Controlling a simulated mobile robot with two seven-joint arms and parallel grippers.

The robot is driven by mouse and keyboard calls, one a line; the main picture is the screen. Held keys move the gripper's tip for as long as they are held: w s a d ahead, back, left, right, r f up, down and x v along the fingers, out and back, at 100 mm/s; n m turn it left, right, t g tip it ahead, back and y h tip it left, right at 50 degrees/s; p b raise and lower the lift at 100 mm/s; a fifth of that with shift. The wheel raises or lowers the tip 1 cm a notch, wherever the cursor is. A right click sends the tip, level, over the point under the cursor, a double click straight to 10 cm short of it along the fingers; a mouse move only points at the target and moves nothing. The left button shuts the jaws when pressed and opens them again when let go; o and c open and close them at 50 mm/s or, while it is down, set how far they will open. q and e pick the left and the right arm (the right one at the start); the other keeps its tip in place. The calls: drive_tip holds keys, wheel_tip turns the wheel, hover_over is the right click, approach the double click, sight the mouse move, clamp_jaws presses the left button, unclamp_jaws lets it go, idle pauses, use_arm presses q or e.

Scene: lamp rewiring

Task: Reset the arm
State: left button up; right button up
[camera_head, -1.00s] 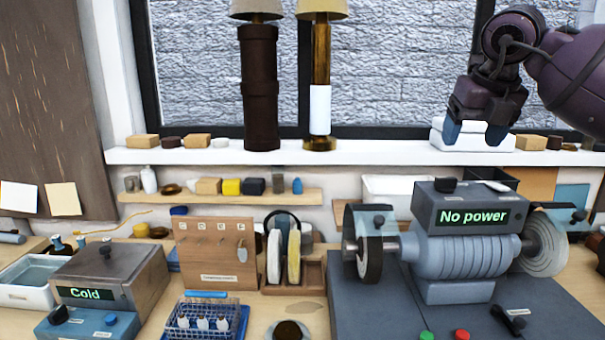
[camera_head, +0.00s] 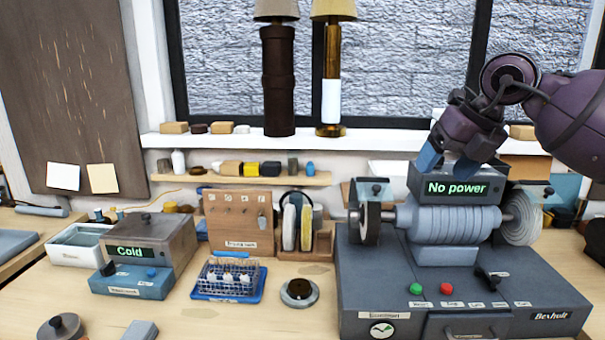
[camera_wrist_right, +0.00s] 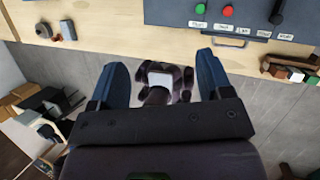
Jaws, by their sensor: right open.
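My right gripper (camera_head: 446,167) is open and empty. In the head view it hangs from the arm at the upper right, in front of the top of the bench grinder (camera_head: 458,222), whose display reads "No power". In the right wrist view its two blue fingers (camera_wrist_right: 158,82) are spread apart, with the floor and my own base between and beneath them. The front edge of the grinder's base (camera_wrist_right: 250,14) shows beyond the fingers at the top right. My left gripper is not in view.
The workbench (camera_head: 250,320) holds a box reading "Cold" (camera_head: 150,245), a blue wire rack (camera_head: 228,280), a round dark dish (camera_head: 299,292) and a wooden pegboard stand (camera_head: 238,222). Two lamps (camera_head: 279,80) (camera_head: 331,80) stand on the windowsill. Bare bench lies at the front middle.

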drive_tip(key=s+a+f+g+y, duration=0.1)
drive_tip(key=s+a+f+y, duration=0.3)
drive_tip(key=a+y, duration=0.35)
drive_tip(key=s+a+f+y, duration=0.35)
drive_tip(key=a+y, duration=0.25)
drive_tip(key=a, duration=0.2)
drive_tip(key=s+d+f+m+t+h, duration=0.3)
drive_tip(key=d+f+m+t+h, duration=0.5)
drive_tip(key=m, duration=0.8)
drive_tip(key=s+d+f+m+t+h, duration=0.3)
drive_tip(key=d+f+m+t+h, duration=0.2)
drive_tip(key=d+f+m+h, duration=0.9)
drive_tip(key=s+a+f+m+g+y, duration=0.2)
drive_tip(key=s+f+m+g, duration=0.3)
drive_tip(key=s, duration=0.6)
drive_tip(key=s+a+f+m+g+y, duration=0.1)
drive_tip(key=s+f+m+g+y, duration=0.1)
drive_tip(key=s+f+g, duration=0.8)
drive_tip(key=w+f+t, duration=0.6)
drive_tip(key=f+t, duration=0.1)
drive_tip(key=t, duration=0.3)
drive_tip(key=shift+f+n+t+y, duration=0.25)
drive_tip(key=shift+n+t+y, duration=0.05)
drive_tip(key=shift+n+y, duration=0.15)
